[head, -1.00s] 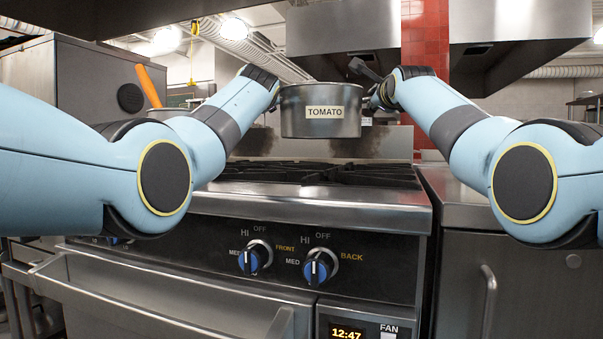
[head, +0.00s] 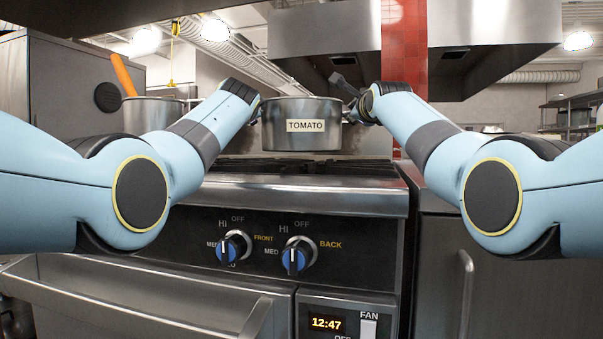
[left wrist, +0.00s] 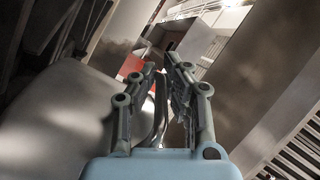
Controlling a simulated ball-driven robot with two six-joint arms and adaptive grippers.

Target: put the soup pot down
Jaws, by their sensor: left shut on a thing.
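The soup pot (head: 302,140), a steel pot with a TOMATO label, hangs level above the stove's burner grates (head: 300,167). A thin gap seems to show between its base and the grates. My left gripper (head: 258,110) is at its left side. In the left wrist view, the left fingers (left wrist: 160,88) close around a thin metal handle (left wrist: 160,110), and the pot's grey wall (left wrist: 50,125) fills the left. My right gripper (head: 356,104) is at the pot's right handle, with one dark finger sticking up. Its grip on the handle is too small to make out.
The stove front carries two blue knobs (head: 235,247) and a clock panel (head: 326,323). Another steel pot (head: 150,115) with an orange-handled utensil (head: 123,75) stands at the left, behind my left arm. A steel hood (head: 325,45) hangs above. A steel counter adjoins the stove at right.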

